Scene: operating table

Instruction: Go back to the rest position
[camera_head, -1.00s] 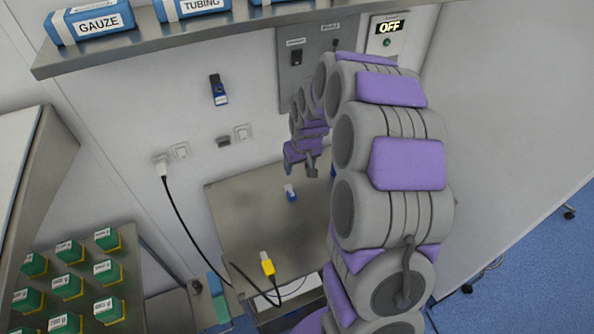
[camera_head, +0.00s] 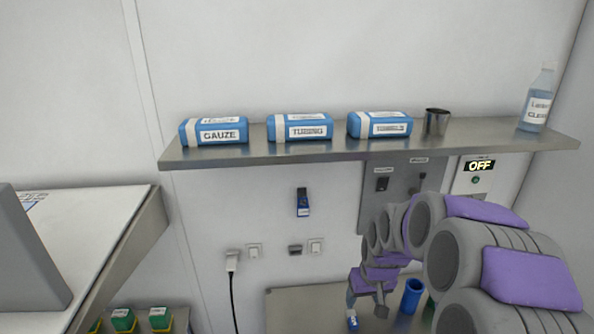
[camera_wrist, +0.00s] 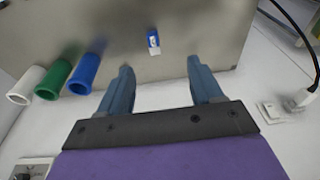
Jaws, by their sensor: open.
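My gripper (camera_head: 380,308) hangs at the end of my grey and purple arm, in front of the wall and over the metal table (camera_head: 290,305). In the wrist view my gripper (camera_wrist: 160,68) shows two blue-grey fingers spread apart with nothing between them. A small blue and white item (camera_wrist: 153,42) lies on the table beyond the fingertips, apart from them. It also shows in the head view (camera_head: 352,322). My arm covers part of the wall panel and table.
A shelf (camera_head: 300,152) holds a GAUZE pack (camera_head: 214,131), more blue packs, a metal cup (camera_head: 436,122) and a bottle (camera_head: 537,98). Blue (camera_wrist: 84,72), green (camera_wrist: 54,78) and white (camera_wrist: 25,88) tubes are left of the fingers. A plugged cable (camera_head: 232,262) hangs at the wall.

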